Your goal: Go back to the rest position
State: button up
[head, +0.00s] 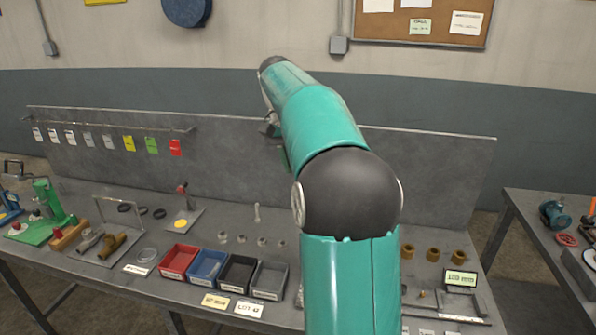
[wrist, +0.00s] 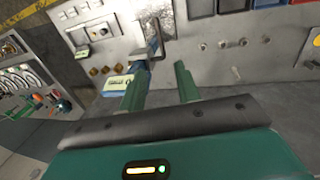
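My teal arm rises through the middle of the head view and bends up and to the left over the workbench (head: 140,255). My gripper (wrist: 161,68) shows in the wrist view as two green fingers standing apart, with nothing seen held between them. In the head view the gripper end is mostly hidden by the arm, with only small parts showing near the back panel. In the wrist view, the benchtop (wrist: 205,65) lies beyond the fingertips, and a grey bracket-like piece (wrist: 153,38) shows past the left finger.
Red (head: 178,261), blue (head: 207,266), black (head: 238,273) and grey (head: 270,281) bins line the bench front. Colored tags hang from a rail (head: 110,126) on the upright back panel (head: 230,160). A second table (head: 535,232) stands at the right, across a floor gap.

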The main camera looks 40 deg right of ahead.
dwell(0.4)
jog(key=s+a+n+t, duration=0.2)
jog(key=s+a+n, duration=0.15)
jog(key=a, duration=0.55)
jog(key=s+a+n+t, duration=0.2)
jog(key=s+a, duration=0.2)
jog(key=a, duration=0.5)
jog(key=s+a+f+n+t+y, duration=0.1)
jog(key=s+a+f+n+t, duration=0.2)
jog(key=s+a+f, duration=0.6)
jog(key=s+a+n, duration=0.2)
jog(key=s, duration=0.1)
jog(key=shift+a+f, duration=0.25)
jog(key=shift+s+d, duration=0.15)
